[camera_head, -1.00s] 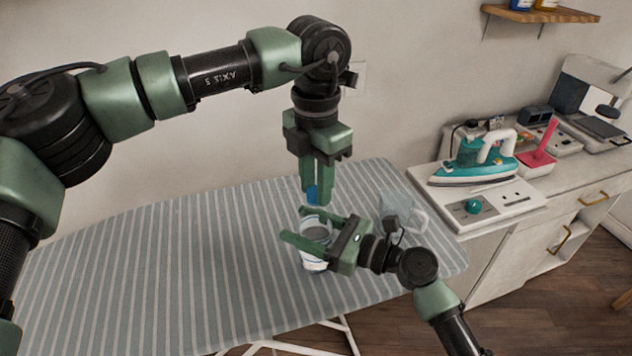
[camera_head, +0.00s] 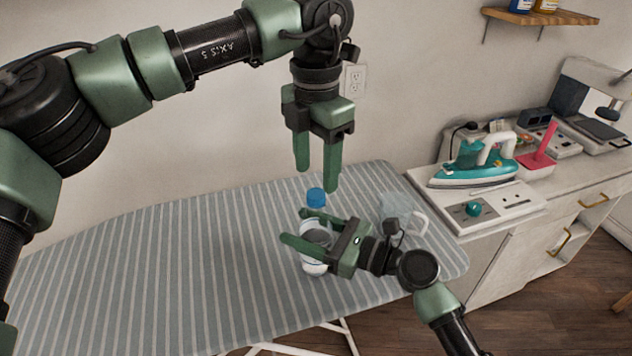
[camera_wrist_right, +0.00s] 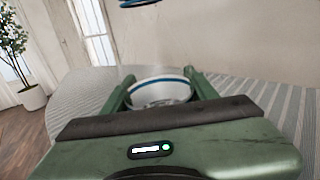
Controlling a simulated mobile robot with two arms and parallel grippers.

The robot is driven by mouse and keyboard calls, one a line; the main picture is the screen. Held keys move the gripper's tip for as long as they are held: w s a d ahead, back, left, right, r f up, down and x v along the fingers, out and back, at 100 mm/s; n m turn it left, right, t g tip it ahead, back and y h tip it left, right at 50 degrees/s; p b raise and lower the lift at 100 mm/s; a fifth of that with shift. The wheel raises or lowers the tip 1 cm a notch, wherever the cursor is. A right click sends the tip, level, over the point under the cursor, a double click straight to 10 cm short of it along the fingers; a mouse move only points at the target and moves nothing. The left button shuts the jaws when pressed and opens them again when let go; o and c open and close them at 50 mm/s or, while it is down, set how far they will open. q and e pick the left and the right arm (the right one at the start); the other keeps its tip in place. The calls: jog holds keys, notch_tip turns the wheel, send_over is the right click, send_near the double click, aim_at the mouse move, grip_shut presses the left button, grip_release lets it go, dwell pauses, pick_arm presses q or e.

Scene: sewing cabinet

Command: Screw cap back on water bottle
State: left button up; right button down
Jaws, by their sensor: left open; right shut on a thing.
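The water bottle (camera_head: 314,267) stands upright on the striped board, clear with a white and blue band. My right gripper (camera_head: 296,227) is shut around its body from the right side. The right wrist view shows the bottle's white and blue band (camera_wrist_right: 160,90) between the fingers. The blue cap (camera_head: 316,198) is at the top of the bottle; its lower edge (camera_wrist_right: 138,3) shows at the top of the right wrist view. The clear neck is hard to see, so I cannot tell how well the cap is seated. My left gripper (camera_head: 318,179) is open and empty, pointing down just above the cap.
A clear jug (camera_head: 394,207) stands behind and right of the bottle, close to my right wrist. A teal iron (camera_head: 474,164) sits on a white unit (camera_head: 490,204) on the cabinet at right. The left of the ironing board (camera_head: 170,270) is clear.

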aim_at(331, 240)
pick_arm(q)
notch_tip(331, 240, up, 8)
jog(key=shift+f, duration=0.2)
pick_arm(e)
jog(key=shift+c, duration=1.9)
grip_release()
jog(key=b+v, duration=0.1)
jog(key=v, duration=0.5)
jog(key=shift+s+d+f, duration=0.15)
jog(key=shift+s+d, duration=0.05)
jog(key=shift+d, duration=0.15)
jog(key=shift+s+d, duration=0.25)
jog(key=shift+d, duration=0.2)
pick_arm(q)
jog(key=shift+f, duration=0.7)
